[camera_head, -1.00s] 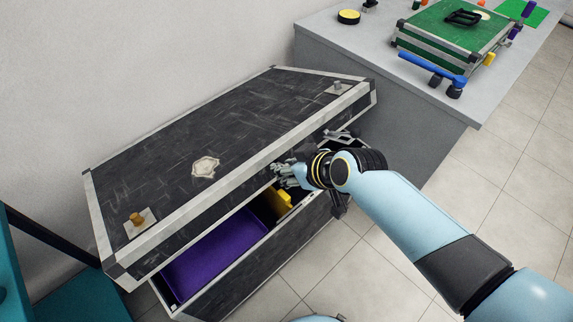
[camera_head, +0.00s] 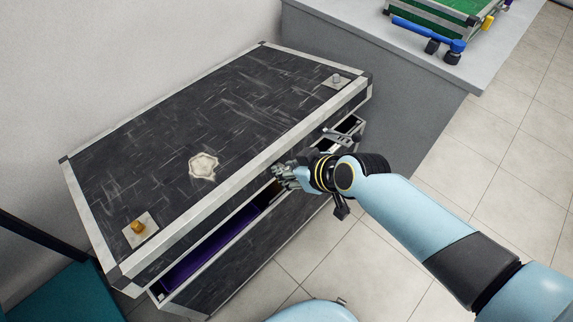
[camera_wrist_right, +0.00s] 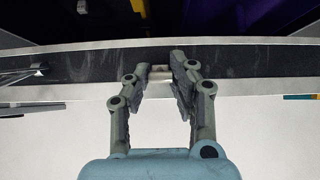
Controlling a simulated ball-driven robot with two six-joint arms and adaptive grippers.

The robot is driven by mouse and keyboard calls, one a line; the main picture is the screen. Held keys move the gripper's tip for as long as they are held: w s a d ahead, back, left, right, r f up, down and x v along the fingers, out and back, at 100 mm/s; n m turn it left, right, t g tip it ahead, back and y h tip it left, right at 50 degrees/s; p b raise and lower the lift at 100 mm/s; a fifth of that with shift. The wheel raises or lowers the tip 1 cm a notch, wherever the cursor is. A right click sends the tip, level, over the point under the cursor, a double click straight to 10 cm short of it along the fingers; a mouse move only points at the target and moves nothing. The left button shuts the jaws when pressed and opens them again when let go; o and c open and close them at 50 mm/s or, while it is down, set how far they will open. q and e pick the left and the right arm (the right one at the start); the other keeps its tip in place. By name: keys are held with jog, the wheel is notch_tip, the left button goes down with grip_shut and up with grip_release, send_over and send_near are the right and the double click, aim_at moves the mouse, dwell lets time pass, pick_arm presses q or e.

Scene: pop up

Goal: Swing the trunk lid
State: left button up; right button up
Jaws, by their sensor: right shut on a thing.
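The trunk lid (camera_head: 240,115) is a black scuffed panel with pale metal edges, tilted partly open over the trunk body (camera_head: 245,262). A narrow gap along the front shows the purple inside (camera_head: 210,248). My right gripper (camera_head: 278,176) is at the middle of the lid's front edge. My left gripper is not in view.
A grey counter (camera_head: 400,60) stands behind on the right, bearing a green case (camera_head: 445,12) and a blue bar with black wheels (camera_head: 428,32). A wall is behind the trunk. Tiled floor (camera_head: 500,220) is clear at the right. A teal object (camera_head: 70,295) is at lower left.

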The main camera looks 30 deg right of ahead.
jog(key=f+b, duration=0.1)
jog(key=f, duration=0.1)
jog(key=s+f+b, duration=0.1)
jog(key=f+b, duration=0.2)
jog(key=shift+s+d+f, duration=0.2)
jog(key=shift+s+f, duration=0.15)
jog(key=shift+s+d+f+b, duration=0.1)
jog(key=shift+s+f+b, duration=0.15)
jog(key=shift+f+b, duration=0.2)
jog(key=shift+f, duration=0.1)
jog(key=f+b, duration=0.3)
jog(key=shift+s+d+f, duration=0.1)
jog(key=shift+s+f, duration=0.15)
jog(key=shift+s, duration=0.05)
jog(key=o, duration=0.5)
jog(key=shift+f+b, duration=0.2)
jog(key=shift+b, duration=0.1)
jog(key=shift+o, duration=1.1)
jog(key=shift+r, duration=0.25)
jog(key=o, duration=0.3)
jog(key=shift+w+r, duration=0.1)
